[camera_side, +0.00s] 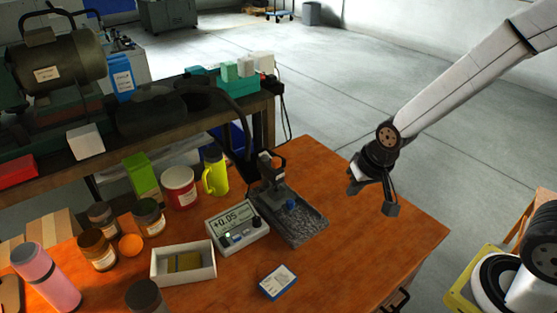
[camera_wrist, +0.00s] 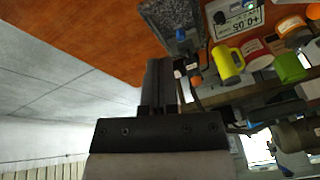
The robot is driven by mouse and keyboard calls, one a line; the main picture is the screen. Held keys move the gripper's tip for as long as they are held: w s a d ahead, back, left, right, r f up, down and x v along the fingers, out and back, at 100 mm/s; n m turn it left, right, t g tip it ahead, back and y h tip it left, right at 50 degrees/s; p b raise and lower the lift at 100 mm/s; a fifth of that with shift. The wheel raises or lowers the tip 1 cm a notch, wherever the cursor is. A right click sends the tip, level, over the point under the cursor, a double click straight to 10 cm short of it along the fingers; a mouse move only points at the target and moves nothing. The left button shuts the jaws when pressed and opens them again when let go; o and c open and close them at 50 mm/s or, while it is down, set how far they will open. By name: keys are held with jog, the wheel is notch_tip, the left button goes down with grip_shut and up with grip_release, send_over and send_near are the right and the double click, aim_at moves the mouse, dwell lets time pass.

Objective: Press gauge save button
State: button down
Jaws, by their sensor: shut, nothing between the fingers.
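The gauge (camera_side: 237,227) is a pale box with a display reading +0.05, lying on the orange-brown table. Small buttons sit below its display, one lit green; their labels are too small to read. The gauge also shows upside down at the top of the wrist view (camera_wrist: 238,20). It stands beside a granite comparator stand (camera_side: 290,212) with a blue knob. My gripper (camera_side: 354,187) is shut and empty, in the air to the right of the stand, well apart from the gauge. Its closed fingers (camera_wrist: 160,64) point towards the table in the wrist view.
A white tray (camera_side: 158,270) and a blue-white box (camera_side: 278,282) lie in front of the gauge. A yellow mug (camera_side: 216,172), a red tin (camera_side: 180,188) and several jars stand behind and left. The table's right part is clear.

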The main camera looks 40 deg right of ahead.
jog(key=w+a+f+m+t, duration=0.2)
jog(key=w+a+f+m, duration=0.1)
jog(key=w+a+m, duration=0.55)
jog(key=m+t+y, duration=0.2)
jog(key=m+t, duration=0.1)
jog(key=m, duration=1)
send_over(249, 232)
notch_tip(249, 232, down, 7)
jog(key=shift+a, duration=0.15)
jog(key=shift+f+n+h, duration=0.15)
jog(key=shift+n+h, duration=0.15)
jog(key=shift+n, duration=0.05)
jog(key=shift+f, duration=4.25)
jog(key=shift+f, duration=0.85)
jog(key=shift+r, duration=0.8)
